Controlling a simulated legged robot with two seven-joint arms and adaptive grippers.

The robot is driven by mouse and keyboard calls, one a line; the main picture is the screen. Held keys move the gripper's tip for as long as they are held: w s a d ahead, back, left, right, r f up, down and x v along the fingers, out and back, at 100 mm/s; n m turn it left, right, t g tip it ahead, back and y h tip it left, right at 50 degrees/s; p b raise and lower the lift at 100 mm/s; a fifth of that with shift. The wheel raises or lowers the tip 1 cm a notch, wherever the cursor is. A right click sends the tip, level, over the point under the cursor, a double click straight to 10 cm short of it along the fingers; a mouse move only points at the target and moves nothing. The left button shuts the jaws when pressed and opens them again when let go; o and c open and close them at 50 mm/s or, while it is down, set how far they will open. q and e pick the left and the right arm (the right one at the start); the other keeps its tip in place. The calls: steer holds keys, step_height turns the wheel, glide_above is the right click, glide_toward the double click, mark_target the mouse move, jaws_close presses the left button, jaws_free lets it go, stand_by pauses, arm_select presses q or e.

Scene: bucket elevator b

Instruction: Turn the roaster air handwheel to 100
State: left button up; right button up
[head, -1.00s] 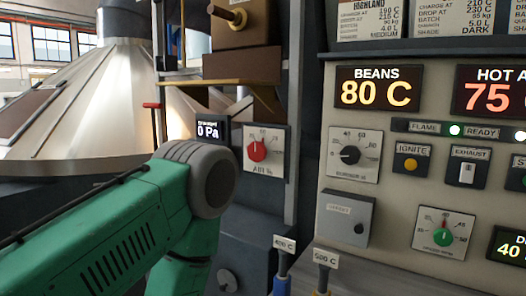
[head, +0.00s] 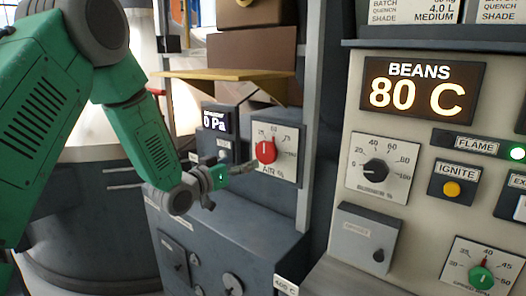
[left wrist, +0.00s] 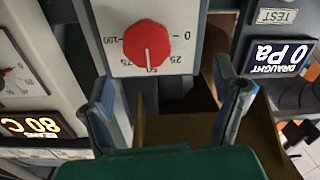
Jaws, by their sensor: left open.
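The red air handwheel (head: 266,151) is a round knob on a pale dial plate (head: 288,168) marked AIR %. Its white pointer line stands upright, at about 50 on the scale. In the left wrist view the red handwheel (left wrist: 147,43) appears upside down, its pointer at 50. My left gripper (head: 230,184) is open and empty, just left of and slightly below the handwheel, apart from it. In the left wrist view the open left gripper (left wrist: 170,92) has its fingers spread wide, with the handwheel above and between them. My right gripper is not in view.
A draught display (head: 214,121) reading 0 Pa is left of the dial. A yellowish ledge (head: 225,76) juts out above. A grey post (head: 310,100) stands right of the dial. The control panel with the beans display (head: 423,86), reading 80 C, is further right.

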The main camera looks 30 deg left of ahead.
mark_target(263, 152)
arm_select(q)
steer(key=w, duration=0.4)
steer(key=shift+w+d, duration=0.1)
steer(key=shift+d, duration=0.05)
steer(key=w+d, duration=0.2)
steer(key=w, duration=0.1)
steer(key=w+d+r+p, duration=0.1)
steer(key=w, duration=0.1)
steer(key=shift+d, duration=0.4)
steer(key=shift+w+a+f, duration=0.15)
steer(key=shift+a+f, duration=0.1)
steer(key=shift+a, duration=0.35)
steer(key=shift+w+a+f, duration=0.1)
steer(key=shift+a+f, duration=0.1)
steer(key=shift+a, duration=0.4)
steer(key=shift+a+f, duration=0.1)
steer(key=shift+a, duration=0.2)
steer(key=shift+c, duration=0.9)
steer(key=c, duration=0.7)
steer(key=shift+s+d+r, duration=0.15)
steer(key=shift+d+r, duration=0.15)
steer(key=shift+d, duration=0.15)
steer(key=c, duration=0.3)
steer(key=shift+d, duration=0.55)
steer(key=shift+a, duration=0.55)
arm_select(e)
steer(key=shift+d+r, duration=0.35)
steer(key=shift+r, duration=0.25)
